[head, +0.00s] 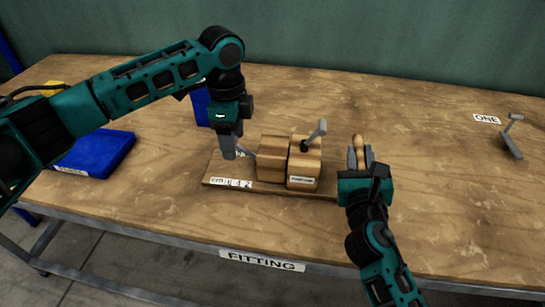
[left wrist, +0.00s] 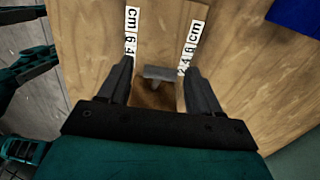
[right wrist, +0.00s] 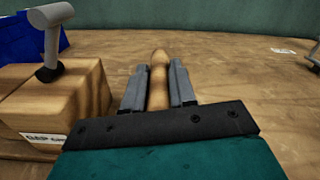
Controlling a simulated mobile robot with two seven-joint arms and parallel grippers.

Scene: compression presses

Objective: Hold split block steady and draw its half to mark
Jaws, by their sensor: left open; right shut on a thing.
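The split block stands on a wooden board (head: 217,171) with cm scales. Its left half (head: 272,160) and right half (head: 304,168) are separated by a narrow dark gap. The right half carries a grey lever (head: 317,131) and a label. My left gripper (head: 231,152) points down at the board's left end, open. In the left wrist view a grey bar (left wrist: 158,72) lies between its fingers (left wrist: 157,80), touching neither. My right gripper (head: 362,162) is shut on a tan wooden handle (right wrist: 158,78), right of the block. The handle's lower end is hidden.
A blue tray (head: 100,150) lies at the left, and a blue object (head: 200,106) stands behind my left gripper. A grey lever-like piece (head: 512,138) and a "ONE" label (head: 487,119) are at the right. The table (head: 440,190) is clear between.

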